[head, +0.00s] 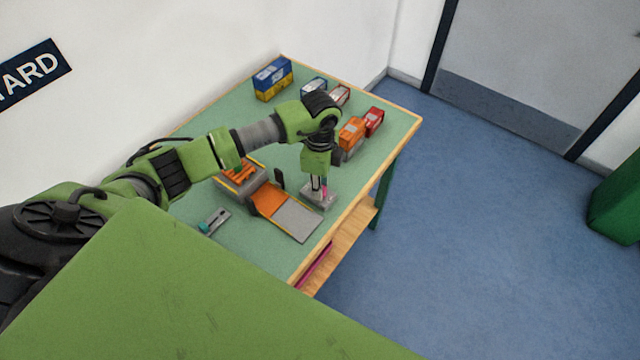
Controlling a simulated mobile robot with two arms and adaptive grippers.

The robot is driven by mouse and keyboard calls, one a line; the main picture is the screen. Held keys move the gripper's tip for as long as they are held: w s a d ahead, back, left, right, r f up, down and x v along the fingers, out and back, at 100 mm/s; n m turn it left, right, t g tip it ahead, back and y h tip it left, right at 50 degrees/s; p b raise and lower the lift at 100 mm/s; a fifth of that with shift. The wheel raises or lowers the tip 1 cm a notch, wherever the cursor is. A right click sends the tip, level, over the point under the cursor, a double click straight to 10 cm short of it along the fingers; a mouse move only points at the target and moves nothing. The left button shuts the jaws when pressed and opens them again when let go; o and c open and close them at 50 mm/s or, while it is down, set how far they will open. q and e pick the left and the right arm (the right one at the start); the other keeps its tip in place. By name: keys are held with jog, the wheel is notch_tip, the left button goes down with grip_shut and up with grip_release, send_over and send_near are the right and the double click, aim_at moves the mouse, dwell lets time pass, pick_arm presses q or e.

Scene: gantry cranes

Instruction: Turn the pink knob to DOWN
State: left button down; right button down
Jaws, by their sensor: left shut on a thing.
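The pink knob (325,188) shows as a small pink patch on a grey control box (313,200) near the table's right edge. My left gripper (319,188) points straight down over this box, its fingers shut on the knob. The fingers hide most of the knob, and I cannot read its setting or any DOWN label from here. My right gripper is not in view.
A grey and orange ramp-like piece (295,218) lies just left of the box. Another control with a teal part (214,221) sits further left. Blue-yellow (272,78), orange (351,133) and red (374,121) container blocks stand at the back of the green table (262,247).

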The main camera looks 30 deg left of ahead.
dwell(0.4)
pick_arm(q)
jog(key=c, duration=1.8)
grip_release()
jog(key=shift+r, duration=0.1)
notch_tip(320, 180, up, 12)
jog(key=shift+f, duration=0.15)
jog(key=shift+s+d+f, duration=0.1)
